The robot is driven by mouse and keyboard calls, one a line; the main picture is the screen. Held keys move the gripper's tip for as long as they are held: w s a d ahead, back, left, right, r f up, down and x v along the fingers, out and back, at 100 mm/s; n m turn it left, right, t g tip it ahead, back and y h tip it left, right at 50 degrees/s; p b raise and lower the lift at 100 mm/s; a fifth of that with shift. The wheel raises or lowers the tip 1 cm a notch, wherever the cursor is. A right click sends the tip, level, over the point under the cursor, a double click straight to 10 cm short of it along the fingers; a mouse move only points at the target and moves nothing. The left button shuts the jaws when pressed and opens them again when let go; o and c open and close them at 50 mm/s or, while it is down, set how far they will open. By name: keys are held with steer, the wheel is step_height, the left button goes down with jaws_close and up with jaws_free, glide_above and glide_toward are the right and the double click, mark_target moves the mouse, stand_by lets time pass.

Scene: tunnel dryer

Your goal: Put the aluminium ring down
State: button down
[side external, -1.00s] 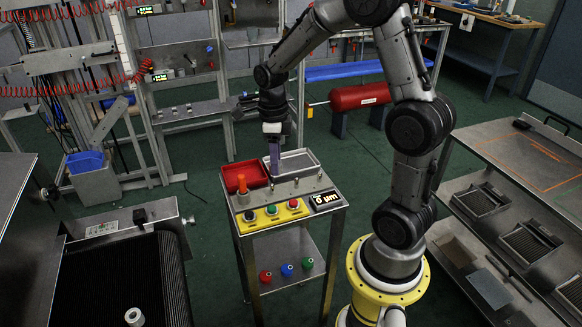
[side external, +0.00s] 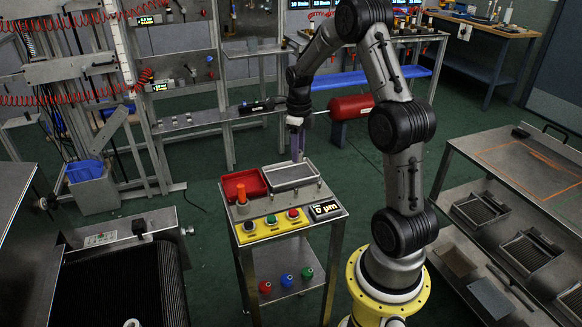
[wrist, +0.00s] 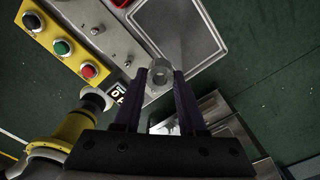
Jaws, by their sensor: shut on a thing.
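The aluminium ring (wrist: 161,66) is a small pale metal ring with its hole facing the wrist camera. My gripper (wrist: 160,78) is shut on it, with a purple finger on each side. In the wrist view the ring overlaps the near corner of a shallow metal tray (wrist: 213,62). In the side view my gripper (side external: 298,158) points down at the far part of this tray (side external: 292,185), right of its middle. The ring cannot be made out there, and its height above the tray is unclear.
A red bin (side external: 230,187) sits left of the tray on the same steel stand. A dark conveyor (side external: 120,285) is at lower left.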

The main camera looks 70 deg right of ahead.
glide_above(291, 176)
step_height(291, 176, down, 6)
steer(key=shift+s+a+r, duration=0.1)
steer(key=shift+r, duration=0.1)
steer(key=shift+f, duration=1.65)
steer(key=shift+f, duration=0.2)
steer(key=shift+c, duration=2.4)
jaws_free()
steer(key=shift+r, duration=0.1)
